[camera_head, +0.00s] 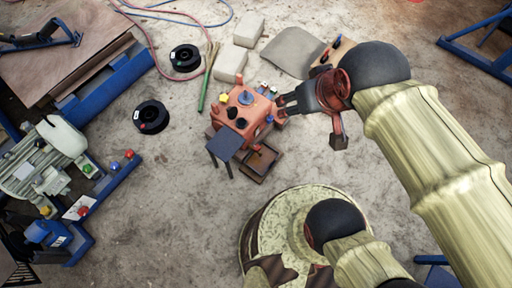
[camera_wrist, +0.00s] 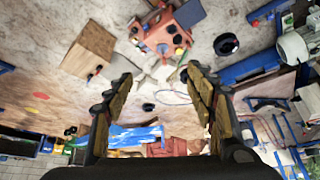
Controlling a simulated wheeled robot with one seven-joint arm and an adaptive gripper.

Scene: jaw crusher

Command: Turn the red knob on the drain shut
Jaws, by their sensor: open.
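The orange-red machine (camera_head: 229,130) stands on the floor near the picture's middle in the head view, with blue, black and yellow knobs on top. A small red part (camera_head: 257,147), possibly the drain's red knob, shows on its lower front above a brown tray (camera_head: 254,171). My gripper (camera_head: 284,104) is at the machine's right side in this view; I cannot tell whether it touches. In the wrist view my gripper (camera_wrist: 157,80) is open with nothing between its fingers. The machine (camera_wrist: 160,35) is beyond the fingertips there, and the red knob is not clearly visible.
A dark blue plate (camera_head: 226,143) juts from the machine's front. Black spools (camera_head: 151,117), pale blocks (camera_head: 230,63) and a broom with a green handle (camera_head: 206,85) lie nearby. A motor bench (camera_head: 45,165) with coloured buttons is at left.

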